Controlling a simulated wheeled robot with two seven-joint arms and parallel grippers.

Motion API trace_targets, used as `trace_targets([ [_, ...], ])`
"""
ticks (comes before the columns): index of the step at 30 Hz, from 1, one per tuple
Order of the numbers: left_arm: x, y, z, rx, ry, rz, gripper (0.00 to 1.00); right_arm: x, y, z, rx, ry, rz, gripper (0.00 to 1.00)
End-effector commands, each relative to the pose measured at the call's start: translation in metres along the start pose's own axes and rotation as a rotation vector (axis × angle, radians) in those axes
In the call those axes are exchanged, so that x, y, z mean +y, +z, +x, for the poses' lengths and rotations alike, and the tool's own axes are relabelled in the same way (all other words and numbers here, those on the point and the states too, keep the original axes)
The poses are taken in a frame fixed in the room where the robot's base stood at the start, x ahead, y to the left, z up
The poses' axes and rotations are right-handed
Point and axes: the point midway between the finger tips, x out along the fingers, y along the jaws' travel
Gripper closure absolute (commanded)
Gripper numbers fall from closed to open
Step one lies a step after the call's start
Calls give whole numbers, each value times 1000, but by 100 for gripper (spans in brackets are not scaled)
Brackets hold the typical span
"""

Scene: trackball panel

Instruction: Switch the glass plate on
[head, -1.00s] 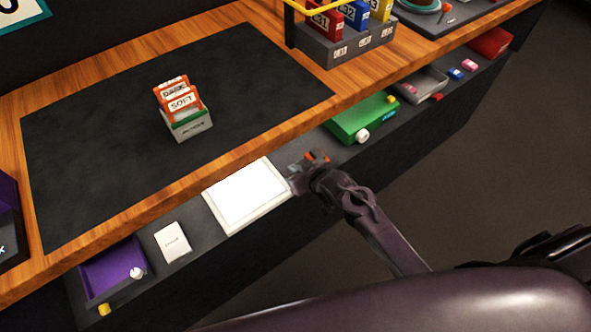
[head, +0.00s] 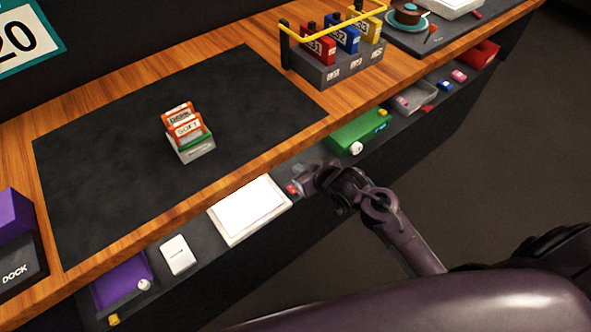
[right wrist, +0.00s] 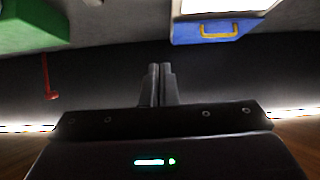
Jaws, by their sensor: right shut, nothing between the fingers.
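A bright white plate in a pale frame (head: 250,208), which looks like the glass plate, lies on the dark lower shelf in the head view. A bright white surface (right wrist: 225,5) shows at the top of the right wrist view. My right gripper (head: 303,182) is just right of the plate at the shelf; its fingertips (right wrist: 157,70) are shut and empty. A small red part (head: 292,189) shows beside the gripper, partly hidden; I cannot tell what it is. My left gripper is not in view.
A green box (head: 358,132) stands right of the gripper; a white card (head: 178,255) and purple tray (head: 125,278) lie left of the plate. The wooden worktop edge overhangs the shelf. In the wrist view, a blue block with a yellow handle (right wrist: 217,32) and red hook (right wrist: 48,80) show.

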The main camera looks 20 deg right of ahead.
Motion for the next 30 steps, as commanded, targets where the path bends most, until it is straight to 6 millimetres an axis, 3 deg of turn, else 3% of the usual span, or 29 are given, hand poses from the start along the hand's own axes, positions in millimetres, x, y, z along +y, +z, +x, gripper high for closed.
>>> trace_targets([
  [5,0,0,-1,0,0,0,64,0,-4,-8,1,1,-1,100],
  [22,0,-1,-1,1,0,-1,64,0,0,-7,-5,1,3,100],
  [26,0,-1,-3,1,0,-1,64,3,36,8,-60,5,29,100],
  [29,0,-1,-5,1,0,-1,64,4,94,25,-144,15,66,100],
  [30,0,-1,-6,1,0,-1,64,4,124,31,-187,22,82,100],
])
